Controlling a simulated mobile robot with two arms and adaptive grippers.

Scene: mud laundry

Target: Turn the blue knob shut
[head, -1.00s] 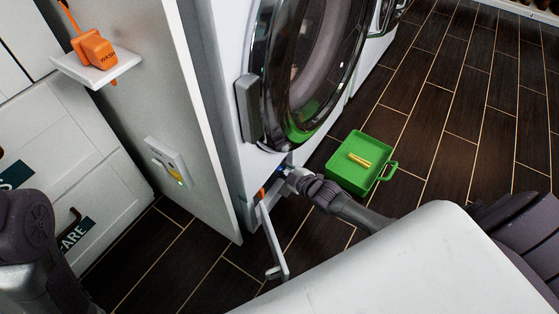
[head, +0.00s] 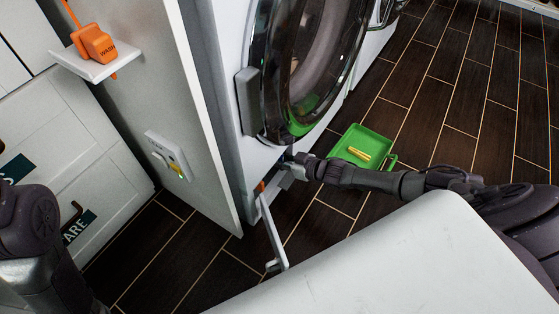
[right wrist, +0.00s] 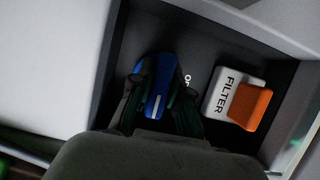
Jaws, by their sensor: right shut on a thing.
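The blue knob (right wrist: 154,82) sits in a dark recess in the right wrist view, with a pale line on its lower part. White lettering beside it is partly hidden. My right gripper (right wrist: 156,108) has its dark fingers on both sides of the knob and is shut on it. In the head view my right gripper (head: 290,162) reaches the low opening at the washer's (head: 233,150) base, and the knob is hard to make out there. My left arm shows at the left edge, but its gripper is out of view.
A white FILTER block with an orange cap (right wrist: 249,105) is right of the knob. The open flap (head: 271,232) hangs below the opening. A green tray (head: 384,147) with a yellow item lies on the floor behind my right arm. A wall panel (head: 168,155) is at left.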

